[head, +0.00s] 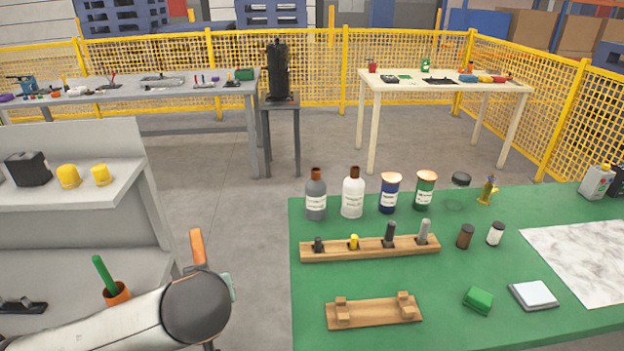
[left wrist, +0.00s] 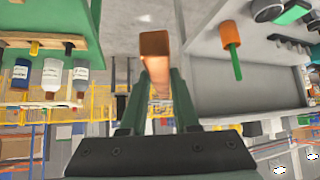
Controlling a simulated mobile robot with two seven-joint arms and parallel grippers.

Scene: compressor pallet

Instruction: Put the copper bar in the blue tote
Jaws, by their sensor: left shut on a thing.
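The copper bar (head: 197,248) stands up past the dark round end of my left arm in the head view. In the left wrist view the copper bar (left wrist: 155,45) sits between the two green fingers of my left gripper (left wrist: 158,98), which is shut on it. In the head view the arm hides most of this gripper and the bar's lower end. I cannot make out the blue tote for certain; dark blue bins (head: 270,13) show far off behind the yellow fence. My right gripper is in neither view.
A green table (head: 460,265) at the right holds bottles, jars, a wooden rack (head: 370,248) and a wooden stand (head: 373,313). A grey shelf unit (head: 70,225) at the left holds an orange cup (head: 117,293) with a green stick. Bare floor (head: 250,225) lies between them.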

